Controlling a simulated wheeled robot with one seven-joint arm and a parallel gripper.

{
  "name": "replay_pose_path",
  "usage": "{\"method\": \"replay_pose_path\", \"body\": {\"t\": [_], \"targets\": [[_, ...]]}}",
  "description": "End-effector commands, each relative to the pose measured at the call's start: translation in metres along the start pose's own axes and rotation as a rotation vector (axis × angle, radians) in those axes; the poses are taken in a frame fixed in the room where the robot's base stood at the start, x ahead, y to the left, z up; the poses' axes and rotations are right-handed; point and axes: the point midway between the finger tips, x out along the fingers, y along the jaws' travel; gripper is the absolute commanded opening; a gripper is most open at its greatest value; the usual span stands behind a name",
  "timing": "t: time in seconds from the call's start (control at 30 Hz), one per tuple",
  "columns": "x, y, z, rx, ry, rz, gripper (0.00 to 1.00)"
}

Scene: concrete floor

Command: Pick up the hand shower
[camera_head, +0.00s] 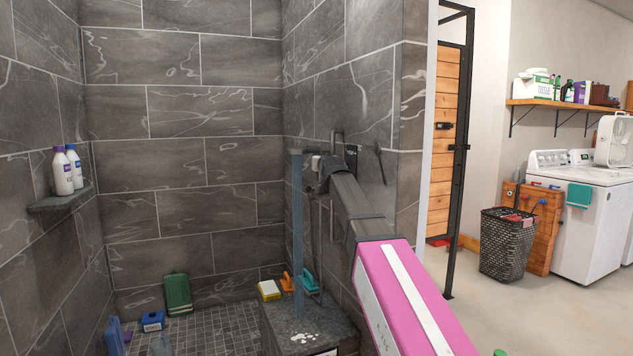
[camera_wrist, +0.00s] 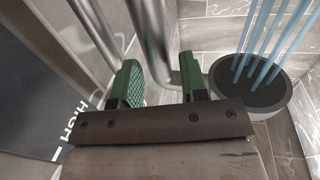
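The hand shower (camera_wrist: 262,97) shows in the wrist view as a round grey head with a dark face, at the right, with blue water streams on it. A bent chrome tube (camera_wrist: 158,40) runs beside it and down past the gap between my green fingers. My gripper (camera_wrist: 160,86) is open, one finger on each side of the gap, with the head just right of the right finger. I cannot tell whether the fingers touch the tube. In the head view my gripper (camera_head: 322,172) is at the tiled right wall, largely hiding the hand shower; blue water streams (camera_head: 297,230) fall there.
A stone bench (camera_head: 300,325) stands below my arm, with a yellow-and-white box (camera_head: 269,290) and brushes near it. A corner shelf (camera_head: 60,198) holds white bottles at the left. A dark basket (camera_head: 507,243) and a washer (camera_head: 590,205) stand outside at the right.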

Motion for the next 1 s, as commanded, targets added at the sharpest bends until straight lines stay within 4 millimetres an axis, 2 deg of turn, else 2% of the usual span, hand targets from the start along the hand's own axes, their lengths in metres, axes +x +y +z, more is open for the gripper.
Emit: {"method": "replay_pose_path", "body": {"t": [0.4,0.63,0.67,0.7,0.77,0.8,1.0], "targets": [[0.050,0.003,0.000,0.000,0.000,0.000,0.40],[0.050,0.002,0.001,0.000,0.000,0.000,0.40],[0.050,0.002,0.001,0.000,0.000,0.000,0.37],[0.050,0.002,0.001,0.000,0.000,0.000,0.24],[0.050,0.002,0.001,0.000,0.000,0.000,0.04],[0.050,0.002,0.000,0.000,0.000,0.000,0.00],[0.050,0.002,0.000,0.000,0.001,0.000,0.00]]}}
